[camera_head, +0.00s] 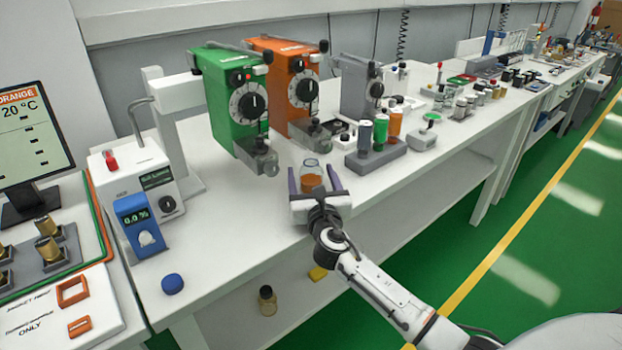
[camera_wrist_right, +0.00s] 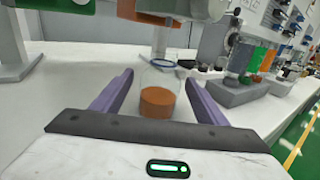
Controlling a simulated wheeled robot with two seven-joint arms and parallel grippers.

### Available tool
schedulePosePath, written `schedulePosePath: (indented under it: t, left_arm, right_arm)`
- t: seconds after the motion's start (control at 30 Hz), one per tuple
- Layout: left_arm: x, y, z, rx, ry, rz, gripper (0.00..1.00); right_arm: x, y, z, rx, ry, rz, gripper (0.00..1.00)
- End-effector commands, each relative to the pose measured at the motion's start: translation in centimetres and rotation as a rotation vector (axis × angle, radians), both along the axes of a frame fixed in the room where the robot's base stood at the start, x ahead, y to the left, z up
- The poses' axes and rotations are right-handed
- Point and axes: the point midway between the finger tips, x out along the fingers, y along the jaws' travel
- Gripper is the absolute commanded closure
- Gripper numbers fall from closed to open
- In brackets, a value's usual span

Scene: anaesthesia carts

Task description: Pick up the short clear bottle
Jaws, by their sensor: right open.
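The short clear bottle (camera_head: 311,176) stands upright on the white bench, with an orange-brown content in its lower part and a blue ring at its top. In the right wrist view the bottle (camera_wrist_right: 158,92) stands between the two purple fingers. My right gripper (camera_head: 314,180) is open, with one finger on each side of the bottle. In the right wrist view a gap shows between the bottle and each finger of the gripper (camera_wrist_right: 158,90). My left gripper is not in view.
Green (camera_head: 226,95) and orange (camera_head: 284,85) vaporizers stand behind the bottle. A grey rack (camera_head: 376,158) with coloured vials stands close to the right. A blue display unit (camera_head: 137,222) is at left.

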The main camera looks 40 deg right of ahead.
Motion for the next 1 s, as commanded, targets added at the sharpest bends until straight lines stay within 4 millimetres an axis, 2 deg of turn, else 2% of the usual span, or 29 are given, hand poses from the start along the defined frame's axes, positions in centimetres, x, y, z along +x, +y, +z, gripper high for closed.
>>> schedulePosePath:
  t: [0.3, 0.5, 0.6, 0.87, 1.0]
  left_arm:
    - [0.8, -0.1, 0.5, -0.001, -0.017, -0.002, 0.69]
    - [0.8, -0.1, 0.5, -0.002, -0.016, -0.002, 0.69]
    - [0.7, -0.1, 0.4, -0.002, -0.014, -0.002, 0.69]
    - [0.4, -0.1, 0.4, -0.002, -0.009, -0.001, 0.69]
    - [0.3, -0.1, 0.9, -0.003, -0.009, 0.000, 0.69]
  right_arm:
    - [0.5, -0.3, 0.0, 0.001, 0.000, 0.000, 0.35]
    - [0.5, -0.2, 0.0, 0.001, 0.000, 0.000, 0.69]
    - [0.5, -0.3, 0.0, 0.001, 0.000, 0.000, 0.82]
    - [0.5, -0.3, 0.3, 0.000, -0.001, 0.000, 0.82]
    - [0.5, -0.3, 1.4, 0.000, -0.002, 0.001, 0.82]
